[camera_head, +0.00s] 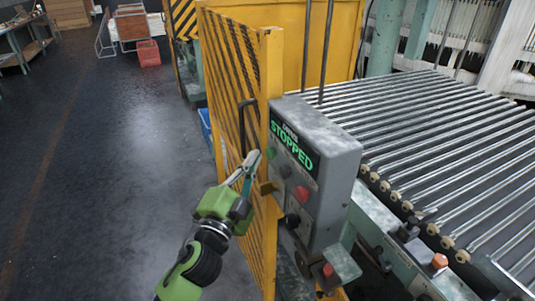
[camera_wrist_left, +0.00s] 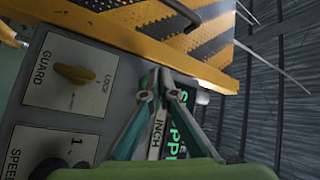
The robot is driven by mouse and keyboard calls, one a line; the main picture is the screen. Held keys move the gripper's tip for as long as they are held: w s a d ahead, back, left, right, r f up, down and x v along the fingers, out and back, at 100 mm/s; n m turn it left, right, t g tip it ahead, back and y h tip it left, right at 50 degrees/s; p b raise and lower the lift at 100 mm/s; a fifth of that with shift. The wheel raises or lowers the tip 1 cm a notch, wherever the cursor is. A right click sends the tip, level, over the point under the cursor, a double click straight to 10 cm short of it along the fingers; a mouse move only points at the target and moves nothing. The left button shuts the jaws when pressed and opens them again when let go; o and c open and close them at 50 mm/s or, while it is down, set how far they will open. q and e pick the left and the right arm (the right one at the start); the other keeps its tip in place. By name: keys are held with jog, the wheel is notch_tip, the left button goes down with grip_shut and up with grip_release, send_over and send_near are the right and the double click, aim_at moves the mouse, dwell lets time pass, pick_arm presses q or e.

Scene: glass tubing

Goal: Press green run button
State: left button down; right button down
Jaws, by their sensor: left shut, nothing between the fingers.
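The green button (camera_head: 271,153) sits on the face of a grey control box (camera_head: 345,165), beside a display (camera_head: 292,146) lit with green "STOPPED". A black button (camera_head: 285,171) and a red button (camera_head: 302,194) are lower on the same face. My left gripper (camera_head: 253,158) is shut and empty, its tips just left of the green button; I cannot tell whether they touch the box. In the left wrist view, the shut fingers (camera_wrist_left: 165,82) cover part of the display and stand by an "INCH" label. My right gripper is not in view.
A roller conveyor (camera_head: 450,140) lies to the right. The left wrist view shows a yellow guard knob (camera_wrist_left: 74,74) and a black speed knob (camera_wrist_left: 47,169). The floor at left is clear.

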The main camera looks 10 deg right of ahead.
pick_arm(q)
jog(key=shift+w+d, duration=0.1)
jog(key=shift+d, duration=0.05)
jog(key=shift+d, duration=0.3)
